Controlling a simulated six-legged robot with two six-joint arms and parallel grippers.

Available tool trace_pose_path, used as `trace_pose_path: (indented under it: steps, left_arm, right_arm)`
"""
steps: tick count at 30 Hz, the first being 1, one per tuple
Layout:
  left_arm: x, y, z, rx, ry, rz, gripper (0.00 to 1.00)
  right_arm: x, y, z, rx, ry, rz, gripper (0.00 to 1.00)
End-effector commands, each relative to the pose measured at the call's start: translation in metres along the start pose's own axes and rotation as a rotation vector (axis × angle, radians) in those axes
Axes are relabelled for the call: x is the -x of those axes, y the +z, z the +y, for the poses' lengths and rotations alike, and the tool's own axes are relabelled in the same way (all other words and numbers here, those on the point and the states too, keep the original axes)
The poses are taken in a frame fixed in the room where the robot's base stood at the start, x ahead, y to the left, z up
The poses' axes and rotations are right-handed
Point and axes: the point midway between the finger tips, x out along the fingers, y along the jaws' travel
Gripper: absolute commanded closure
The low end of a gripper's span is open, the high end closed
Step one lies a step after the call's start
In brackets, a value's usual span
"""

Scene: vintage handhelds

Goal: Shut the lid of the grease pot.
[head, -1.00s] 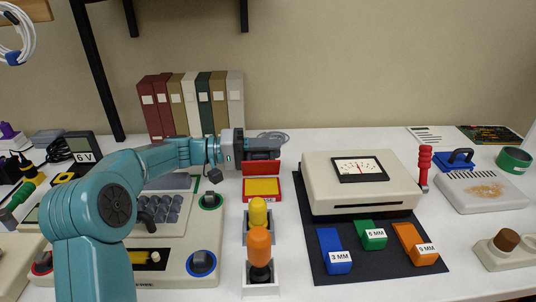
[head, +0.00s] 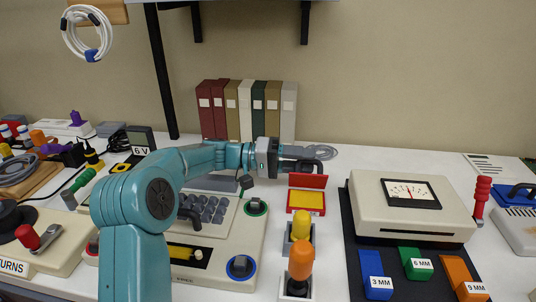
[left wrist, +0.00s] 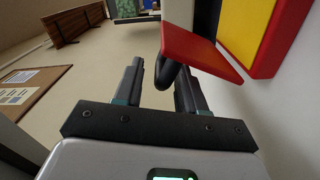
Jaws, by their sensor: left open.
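The grease pot (head: 305,201) is a low red box with a yellow fill, standing on the table right of the large cream console. Its red lid (head: 308,181) stands open at the back edge. In the left wrist view the lid (left wrist: 205,52) shows as a red slab with a dark handle (left wrist: 168,75) standing out from it. My left gripper (left wrist: 160,88) is open, with that handle showing between its fingers; I cannot tell whether they touch it. In the head view the gripper (head: 300,154) is just behind and above the lid. My right gripper is not in view.
Yellow-topped (head: 301,228) and orange-topped (head: 301,262) tools stand in holders in front of the pot. A cream meter box (head: 410,215) on a dark mat stands to the right. Binders (head: 246,110) stand behind. The cream console (head: 225,262) lies under my left arm.

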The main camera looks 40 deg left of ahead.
Motion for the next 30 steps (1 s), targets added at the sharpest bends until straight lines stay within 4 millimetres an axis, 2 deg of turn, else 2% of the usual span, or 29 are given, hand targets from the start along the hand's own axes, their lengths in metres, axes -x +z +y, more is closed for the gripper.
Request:
trace_pose_path:
  steps: [1, 6, 13, 19, 30]
  left_arm:
    - [0.015, -0.002, 0.002, 0.0, -0.003, 0.006, 0.6]
    - [0.061, -0.002, 0.002, 0.001, -0.003, 0.006, 0.6]
    - [0.11, -0.002, 0.002, -0.001, -0.001, 0.004, 0.6]
    - [0.128, -0.001, 0.001, -0.001, 0.0, 0.001, 0.6]
    - [0.129, -0.001, 0.002, -0.001, 0.0, 0.0, 0.6]
  right_arm:
    - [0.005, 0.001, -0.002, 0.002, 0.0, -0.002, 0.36]
    - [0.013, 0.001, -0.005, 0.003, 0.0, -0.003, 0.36]
    - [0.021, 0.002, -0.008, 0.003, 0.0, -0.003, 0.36]
    - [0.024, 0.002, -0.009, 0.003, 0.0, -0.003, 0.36]
    - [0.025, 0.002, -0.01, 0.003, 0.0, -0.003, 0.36]
